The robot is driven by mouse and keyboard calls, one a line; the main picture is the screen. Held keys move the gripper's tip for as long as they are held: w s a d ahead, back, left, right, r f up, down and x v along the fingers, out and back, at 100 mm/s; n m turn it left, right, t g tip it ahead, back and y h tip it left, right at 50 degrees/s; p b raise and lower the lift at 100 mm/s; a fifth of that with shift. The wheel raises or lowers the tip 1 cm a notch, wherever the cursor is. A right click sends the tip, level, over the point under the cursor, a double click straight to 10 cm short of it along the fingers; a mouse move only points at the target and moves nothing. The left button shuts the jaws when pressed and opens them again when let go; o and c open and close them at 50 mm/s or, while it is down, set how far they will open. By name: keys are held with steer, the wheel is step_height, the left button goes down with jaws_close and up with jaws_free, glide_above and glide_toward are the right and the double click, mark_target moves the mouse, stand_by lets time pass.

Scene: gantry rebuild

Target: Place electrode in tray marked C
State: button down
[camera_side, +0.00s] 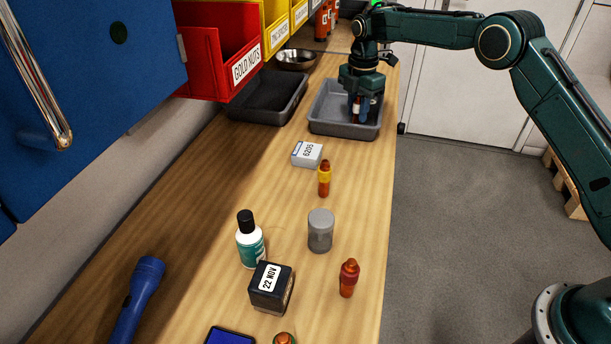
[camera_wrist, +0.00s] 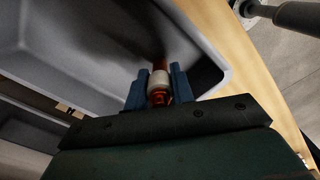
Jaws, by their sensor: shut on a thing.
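My gripper (camera_side: 364,107) reaches down inside the lighter grey tray (camera_side: 342,130) at the back right of the bench. It is shut on a copper-coloured electrode with a white band (camera_wrist: 159,80), seen between the two blue fingers in the wrist view. The electrode's lower end is close to the tray floor; I cannot tell whether it touches. The tray's grey wall (camera_wrist: 218,32) surrounds the gripper in the wrist view. A darker grey tray (camera_side: 262,112) stands to its left. No letter shows on either tray.
Other electrodes stand nearer: one yellow-banded (camera_side: 324,178), one red-banded (camera_side: 349,278), one at the bottom edge (camera_side: 284,338). A white box (camera_side: 307,154), grey canister (camera_side: 320,230), bottle (camera_side: 250,242), black box (camera_side: 271,288) and blue torch (camera_side: 137,300) share the bench. Red bins (camera_side: 215,60) overhang left.

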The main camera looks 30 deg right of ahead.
steer(key=c, duration=1.2)
jaws_free()
steer(key=shift+f, duration=0.15)
steer(key=shift+r, duration=0.2)
step_height(320, 180, up, 11)
steer(key=shift+r, duration=0.45)
steer(key=shift+r, duration=0.1)
